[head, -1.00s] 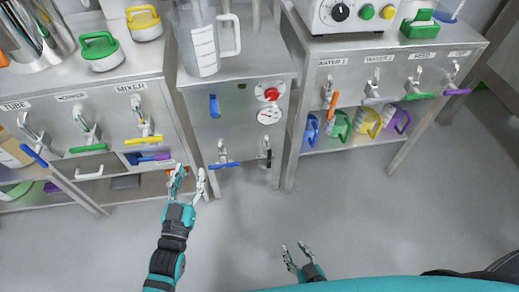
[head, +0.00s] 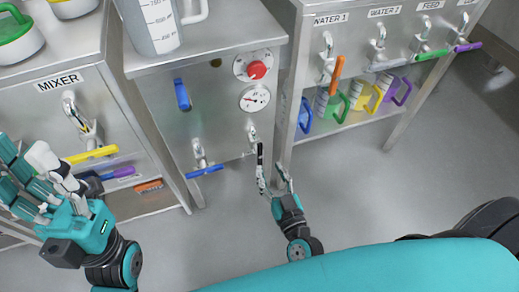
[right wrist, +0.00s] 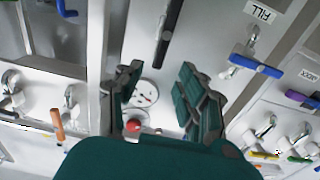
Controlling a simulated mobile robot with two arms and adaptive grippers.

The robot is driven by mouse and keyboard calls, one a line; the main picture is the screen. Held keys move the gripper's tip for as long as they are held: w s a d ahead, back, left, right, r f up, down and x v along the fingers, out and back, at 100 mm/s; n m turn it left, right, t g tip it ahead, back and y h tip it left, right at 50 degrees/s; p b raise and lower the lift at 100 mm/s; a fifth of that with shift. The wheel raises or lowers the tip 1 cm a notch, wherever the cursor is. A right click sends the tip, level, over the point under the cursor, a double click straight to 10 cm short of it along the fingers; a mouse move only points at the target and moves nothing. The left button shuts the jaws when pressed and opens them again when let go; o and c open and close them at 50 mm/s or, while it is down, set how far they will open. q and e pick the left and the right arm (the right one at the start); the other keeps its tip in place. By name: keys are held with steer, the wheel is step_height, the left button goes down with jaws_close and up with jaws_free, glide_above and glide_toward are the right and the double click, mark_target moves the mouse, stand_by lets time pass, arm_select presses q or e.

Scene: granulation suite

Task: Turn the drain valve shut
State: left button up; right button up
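The black-handled valve (head: 260,153) is at the lower right of the steel cabinet's front, its handle hanging down. I take it as the drain valve; no label on it is readable. In the right wrist view the black handle (right wrist: 168,35) lies beyond and between my fingertips. My right gripper (head: 273,178) is open just below the handle; its fingers (right wrist: 163,90) are apart with nothing between them. Whether a finger touches the handle I cannot tell. My left gripper (head: 45,180) is open and empty at the far left, before the mixer bench.
A blue-handled valve (head: 205,172), labelled FILL in the right wrist view (right wrist: 257,66), is left of the black handle. A red knob (head: 256,70) and gauge (head: 255,98) sit above. Benches flank the cabinet; the right one (head: 297,100) has a leg close by. The floor is clear.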

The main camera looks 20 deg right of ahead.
mark_target(261, 150)
steer(key=w+b, duration=0.1)
steer(key=w, duration=0.8)
steer(key=shift+a, duration=0.15)
steer(key=shift+s, duration=0.1)
jaws_close()
